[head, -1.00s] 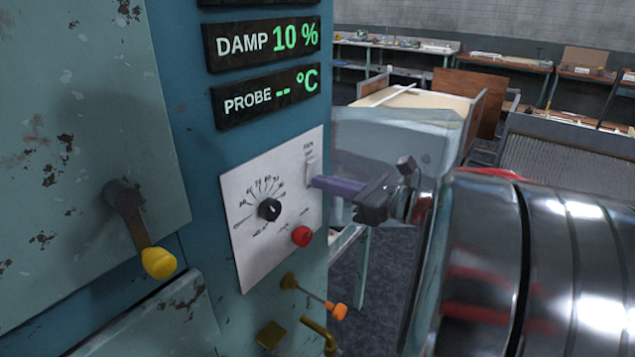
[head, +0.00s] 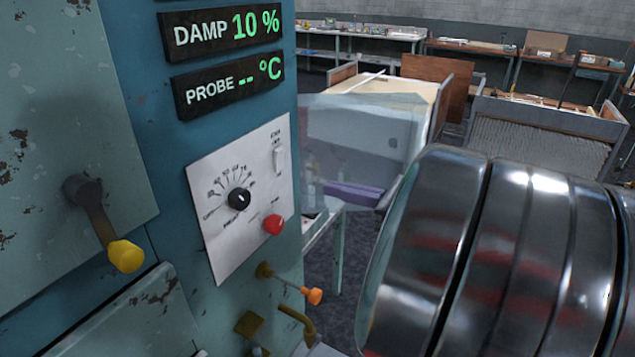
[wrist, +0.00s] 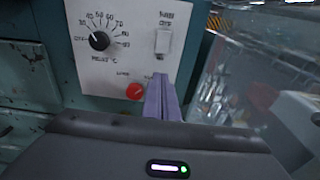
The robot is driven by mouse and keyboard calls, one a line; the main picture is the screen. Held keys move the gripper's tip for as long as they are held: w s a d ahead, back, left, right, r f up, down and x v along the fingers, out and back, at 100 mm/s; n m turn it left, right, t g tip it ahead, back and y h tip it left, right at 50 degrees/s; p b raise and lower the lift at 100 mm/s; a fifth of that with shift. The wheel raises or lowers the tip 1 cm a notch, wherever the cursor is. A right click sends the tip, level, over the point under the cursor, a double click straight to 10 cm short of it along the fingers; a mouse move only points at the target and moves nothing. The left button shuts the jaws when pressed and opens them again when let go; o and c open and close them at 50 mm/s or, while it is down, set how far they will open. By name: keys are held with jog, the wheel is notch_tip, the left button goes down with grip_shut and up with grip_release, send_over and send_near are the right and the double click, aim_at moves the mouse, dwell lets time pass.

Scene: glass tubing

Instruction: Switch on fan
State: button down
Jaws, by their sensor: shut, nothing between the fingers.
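The white fan switch (head: 279,159) is on the upper right of the white control panel (head: 215,247). In the wrist view the switch (wrist: 162,42) sits below a small label that is too blurred to read fully. I cannot tell which way the switch is set. My gripper (head: 329,190) has purple fingers, shut and empty. In the head view it is right of the panel and lower than the switch, apart from it. In the wrist view the fingertips (wrist: 162,82) show below the switch, close to the red button (wrist: 135,91).
The panel also has a black dial (head: 239,198) and a red button (head: 273,224). An orange-tipped lever (head: 314,296) sticks out below, and a yellow-knobbed handle (head: 125,256) at left. Displays above read damp 10 % and a blank probe.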

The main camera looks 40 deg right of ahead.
jog(key=v, duration=0.3)
jog(key=shift+s+f, duration=0.35)
dwell(0.3)
jog(key=w+a+f+n+g, duration=0.1)
jog(key=a+f+n+g, duration=0.4)
jog(key=a+n, duration=0.5)
jog(key=w+a+f+n+g, duration=0.1)
jog(key=a+f+n+g, duration=0.5)
jog(key=a, duration=0.6)
jog(key=s+a+r+n+t+h, duration=0.1)
jog(key=s+a+n+h, duration=0.3)
jog(key=n, duration=1.2)
jog(key=s+h, duration=0.2)
jog(key=shift+s+r, duration=0.25)
jog(key=shift+r, duration=0.05)
jog(key=shift+a, duration=0.15)
